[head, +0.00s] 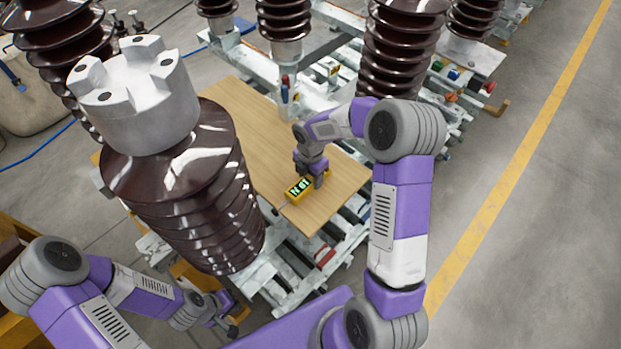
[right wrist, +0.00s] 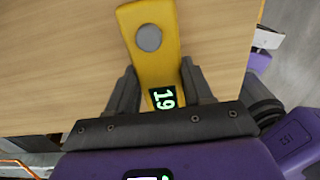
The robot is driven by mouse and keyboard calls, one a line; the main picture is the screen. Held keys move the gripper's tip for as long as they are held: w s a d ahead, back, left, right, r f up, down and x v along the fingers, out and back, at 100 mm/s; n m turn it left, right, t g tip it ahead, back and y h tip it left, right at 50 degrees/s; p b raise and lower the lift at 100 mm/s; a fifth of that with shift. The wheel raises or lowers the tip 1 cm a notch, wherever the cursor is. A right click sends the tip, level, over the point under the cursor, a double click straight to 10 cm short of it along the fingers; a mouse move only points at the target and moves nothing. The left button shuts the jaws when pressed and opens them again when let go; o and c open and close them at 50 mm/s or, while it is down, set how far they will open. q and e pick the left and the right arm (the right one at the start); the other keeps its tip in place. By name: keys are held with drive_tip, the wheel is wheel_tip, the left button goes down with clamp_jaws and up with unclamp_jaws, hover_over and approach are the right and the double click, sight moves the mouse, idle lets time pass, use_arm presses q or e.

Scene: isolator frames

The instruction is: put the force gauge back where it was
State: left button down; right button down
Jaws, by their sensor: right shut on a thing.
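The force gauge (head: 297,190) is a yellow block with a dark display and green digits. It is at the near right corner of the wooden board (head: 331,196). In the right wrist view the gauge (right wrist: 158,50) has a round grey button and a display reading 19. My right gripper (head: 312,172) is shut on the gauge from above, its dark fingers on both sides in the right wrist view (right wrist: 160,82). I cannot tell whether the gauge touches the board. My left gripper (head: 228,320) is low at the left, away from the board; its jaws are too small to read.
A big brown ribbed insulator with a white cap (head: 140,95) stands left of the board. More insulators (head: 400,50) stand behind on pale metal frames. A small red and blue item (head: 286,88) stands at the board's far edge. The board's middle is bare.

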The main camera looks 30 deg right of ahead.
sight(311, 178)
drive_tip(key=shift+f, duration=0.1)
drive_tip(key=shift+c, duration=2.3)
unclamp_jaws()
wheel_tip(311, 178, up, 12)
drive_tip(key=p, duration=0.3)
drive_tip(key=shift+p, duration=0.3)
drive_tip(key=shift+r, duration=0.2)
